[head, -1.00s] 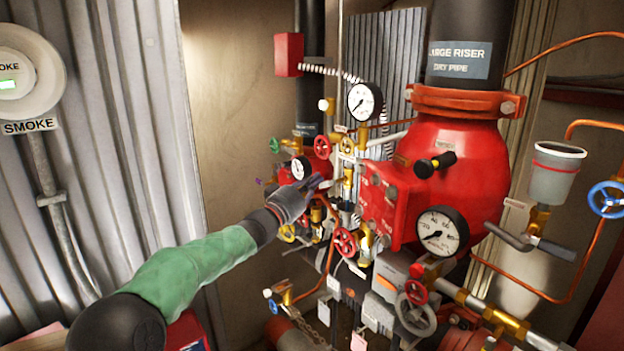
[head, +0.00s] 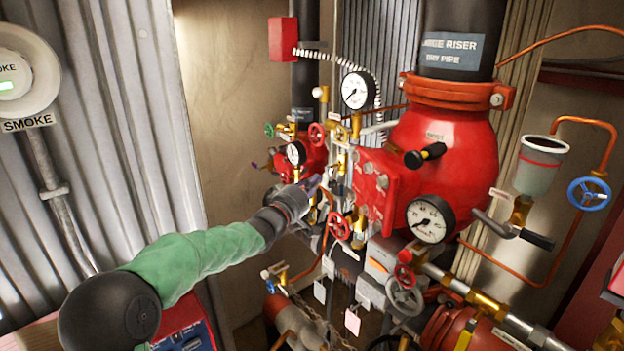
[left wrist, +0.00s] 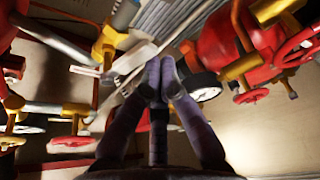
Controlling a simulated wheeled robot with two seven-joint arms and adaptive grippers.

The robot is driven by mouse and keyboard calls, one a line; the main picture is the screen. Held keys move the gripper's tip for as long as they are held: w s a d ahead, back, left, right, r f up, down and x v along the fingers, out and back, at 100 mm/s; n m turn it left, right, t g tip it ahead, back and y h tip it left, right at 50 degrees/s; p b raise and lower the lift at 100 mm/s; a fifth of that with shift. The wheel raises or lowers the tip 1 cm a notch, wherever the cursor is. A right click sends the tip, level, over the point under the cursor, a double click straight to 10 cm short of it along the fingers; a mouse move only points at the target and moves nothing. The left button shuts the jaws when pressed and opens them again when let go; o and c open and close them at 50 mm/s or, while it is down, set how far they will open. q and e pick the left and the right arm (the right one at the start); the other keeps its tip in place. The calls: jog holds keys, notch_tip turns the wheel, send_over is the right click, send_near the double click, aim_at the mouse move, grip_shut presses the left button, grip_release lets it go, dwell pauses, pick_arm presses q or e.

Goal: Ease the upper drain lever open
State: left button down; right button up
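My left gripper (head: 306,188) reaches in among the brass valves left of the big red dry pipe valve (head: 455,150). Its two fingers are together in the left wrist view (left wrist: 160,78), with nothing clearly held between them. A brass valve (head: 338,162) stands just beyond the fingertips in the head view. In the left wrist view a pale lever (left wrist: 133,58) lies close to the fingertips; I cannot tell whether they touch. No label shows which lever is the upper drain one. My right gripper is in neither view.
A small gauge (head: 296,153) and a red handwheel (head: 339,226) crowd the gripper. A larger gauge (head: 430,219) and a drain cup (head: 540,165) are to the right. The bare wall (head: 230,110) left of the pipes is clear.

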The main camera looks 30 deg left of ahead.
pick_arm(q)
jog(key=shift+s+d+f+n, duration=0.15)
jog(key=shift+s+d+n, duration=0.05)
jog(key=shift+d+n, duration=0.2)
jog(key=shift+s, duration=0.1)
dwell(0.6)
jog(key=s+f, duration=0.1)
jog(key=s, duration=1)
jog(key=shift+s+a+f, duration=0.25)
jog(key=shift+s+a, duration=0.1)
jog(key=shift+a, duration=0.05)
